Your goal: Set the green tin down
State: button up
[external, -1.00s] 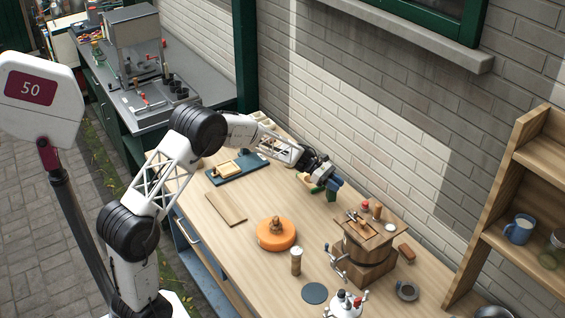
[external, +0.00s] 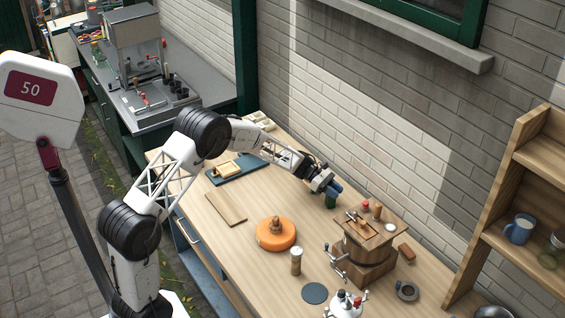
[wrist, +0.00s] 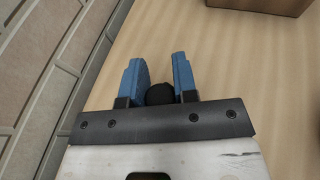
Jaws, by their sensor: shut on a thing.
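The green tin (external: 330,201) shows as a small dark green shape just below my gripper (external: 334,187) in the external view, near the wall side of the bench. My gripper has blue fingers and is shut on the tin. In the wrist view, a dark round top (wrist: 160,94) sits between the two blue fingers of my gripper (wrist: 159,78). The fingers hide much of the tin. I cannot tell whether its base touches the bench top (external: 205,218).
A wooden churn or mill box (external: 362,262) stands to the right of my gripper. An orange round thing (external: 276,236) and a pale-topped cylinder (external: 296,262) are nearer the front. A brick wall (external: 380,140) runs behind. Bare wood lies between them.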

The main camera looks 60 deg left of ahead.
jog(key=shift+f, duration=0.15)
jog(key=o, duration=1)
jog(key=shift+c, duration=0.2)
jog(key=shift+s+a+r, duration=0.15)
jog(key=shift+a+r, duration=0.2)
jog(key=shift+a, duration=0.15)
jog(key=s+a+r, duration=0.1)
jog(key=a+r, duration=0.2)
jog(key=r, duration=0.5)
jog(key=shift+s+a, duration=0.15)
jog(key=shift+a, duration=0.05)
jog(key=shift+r, duration=0.1)
